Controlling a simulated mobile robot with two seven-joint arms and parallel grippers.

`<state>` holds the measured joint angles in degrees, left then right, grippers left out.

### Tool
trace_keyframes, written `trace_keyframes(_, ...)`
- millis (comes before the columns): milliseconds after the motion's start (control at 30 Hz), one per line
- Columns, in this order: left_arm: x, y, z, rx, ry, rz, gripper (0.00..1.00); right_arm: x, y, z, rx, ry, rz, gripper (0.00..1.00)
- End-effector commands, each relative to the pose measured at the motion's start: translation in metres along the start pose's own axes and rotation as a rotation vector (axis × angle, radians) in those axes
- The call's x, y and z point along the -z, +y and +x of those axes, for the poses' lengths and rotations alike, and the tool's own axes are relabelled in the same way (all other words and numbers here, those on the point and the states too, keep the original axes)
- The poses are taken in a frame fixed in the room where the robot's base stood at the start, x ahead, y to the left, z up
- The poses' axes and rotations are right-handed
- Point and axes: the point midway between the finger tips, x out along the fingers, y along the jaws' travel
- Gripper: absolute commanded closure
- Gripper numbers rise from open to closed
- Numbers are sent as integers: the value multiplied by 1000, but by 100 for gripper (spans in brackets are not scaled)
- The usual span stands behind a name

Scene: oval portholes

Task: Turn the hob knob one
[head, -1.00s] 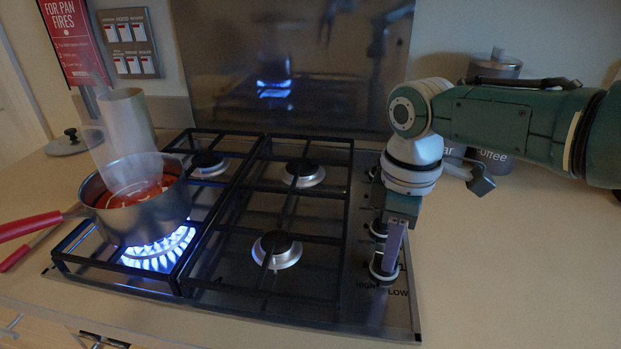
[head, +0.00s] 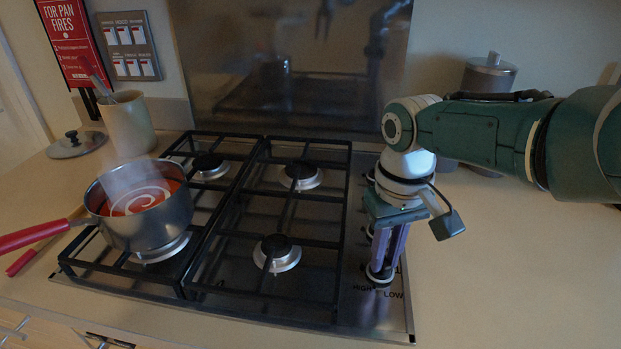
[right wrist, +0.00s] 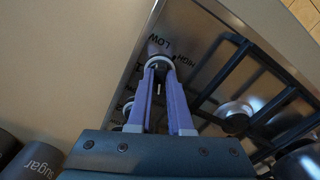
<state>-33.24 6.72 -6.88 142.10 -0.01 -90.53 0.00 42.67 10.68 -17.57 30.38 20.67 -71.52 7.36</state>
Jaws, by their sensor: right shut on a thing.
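The hob knob (head: 380,278) is the front one in the column at the right side of the hob (head: 330,290), beside the printed words HIGH and LOW. My right gripper (head: 383,262) points down over it with its purple fingers shut on it. In the right wrist view the knob (right wrist: 160,62) sits between the fingertips of the gripper (right wrist: 160,75). The front left burner (head: 163,248) under the pan shows no flame. My left gripper is not in view.
A steel pan (head: 150,225) of red soup with a red handle stands on the front left burner. Other knobs stand just behind the gripped one, partly hidden by my gripper. Canisters (head: 490,75) stand at the back right. The counter to the right is clear.

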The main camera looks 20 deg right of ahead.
Motion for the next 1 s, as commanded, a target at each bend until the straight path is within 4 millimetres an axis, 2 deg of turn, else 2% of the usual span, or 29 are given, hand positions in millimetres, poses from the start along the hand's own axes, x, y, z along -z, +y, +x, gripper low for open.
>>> trace_keyframes(200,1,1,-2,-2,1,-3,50,0,-2,-1,1,-2,180,100)
trace_keyframes(500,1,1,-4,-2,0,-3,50,0,-2,0,1,0,353,100)
trace_keyframes(1000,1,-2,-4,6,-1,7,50,0,-2,0,1,-1,428,100)
